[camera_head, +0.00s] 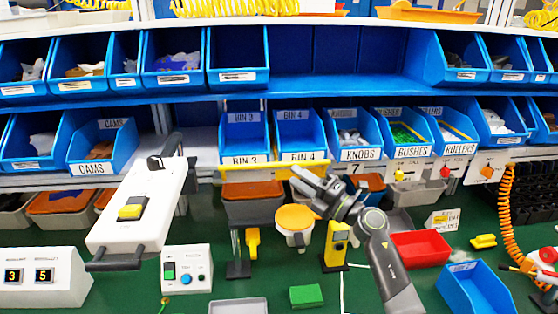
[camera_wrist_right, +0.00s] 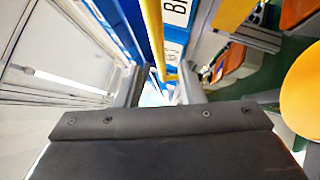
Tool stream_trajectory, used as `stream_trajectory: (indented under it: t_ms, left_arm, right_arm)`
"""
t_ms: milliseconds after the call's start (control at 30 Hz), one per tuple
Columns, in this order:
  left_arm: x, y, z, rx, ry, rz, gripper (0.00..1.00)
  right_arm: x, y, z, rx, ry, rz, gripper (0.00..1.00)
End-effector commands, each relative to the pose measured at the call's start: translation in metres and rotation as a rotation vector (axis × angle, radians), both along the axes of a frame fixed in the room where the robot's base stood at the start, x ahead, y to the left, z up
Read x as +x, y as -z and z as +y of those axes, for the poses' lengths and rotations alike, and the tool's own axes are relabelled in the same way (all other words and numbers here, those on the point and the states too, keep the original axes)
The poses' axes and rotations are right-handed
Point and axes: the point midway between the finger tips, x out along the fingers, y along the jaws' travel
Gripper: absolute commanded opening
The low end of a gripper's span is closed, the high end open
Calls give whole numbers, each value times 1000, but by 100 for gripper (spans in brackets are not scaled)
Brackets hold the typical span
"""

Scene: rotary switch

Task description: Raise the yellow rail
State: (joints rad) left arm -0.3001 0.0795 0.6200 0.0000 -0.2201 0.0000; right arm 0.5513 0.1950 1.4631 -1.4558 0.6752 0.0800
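The yellow rail (camera_head: 262,168) runs across the front under the bins labelled BIN 3 and BIN 4. In the right wrist view the rail (camera_wrist_right: 153,35) comes down from the top edge toward the gap between my fingers. My right gripper (camera_head: 297,177) is at the right part of the rail, just in front of or below it. Its fingers stand apart in the wrist view (camera_wrist_right: 163,88), with nothing clearly held. I cannot tell whether the fingers touch the rail. My left gripper is not in view.
A white panel with black handles and a yellow switch (camera_head: 132,208) stands at the left. Below the gripper are an orange-topped cup (camera_head: 295,217) and a yellow post (camera_head: 337,240). A red tray (camera_head: 420,248) and a blue bin (camera_head: 475,288) lie to the right.

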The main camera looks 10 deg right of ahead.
Motion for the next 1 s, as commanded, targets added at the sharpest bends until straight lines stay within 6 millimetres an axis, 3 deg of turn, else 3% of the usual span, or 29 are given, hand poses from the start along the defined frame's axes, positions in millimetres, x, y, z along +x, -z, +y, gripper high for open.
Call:
stream_trajectory:
  t_ms: [300, 767, 1000]
  left_arm:
    - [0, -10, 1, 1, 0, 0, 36]
    - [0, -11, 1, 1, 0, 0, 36]
    - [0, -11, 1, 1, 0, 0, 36]
  right_arm:
    - [36, -15, 39, 2, 0, 1, 35]
    - [45, -18, 48, 0, 1, 0, 35]
    - [45, -18, 48, 0, 1, 0, 8]
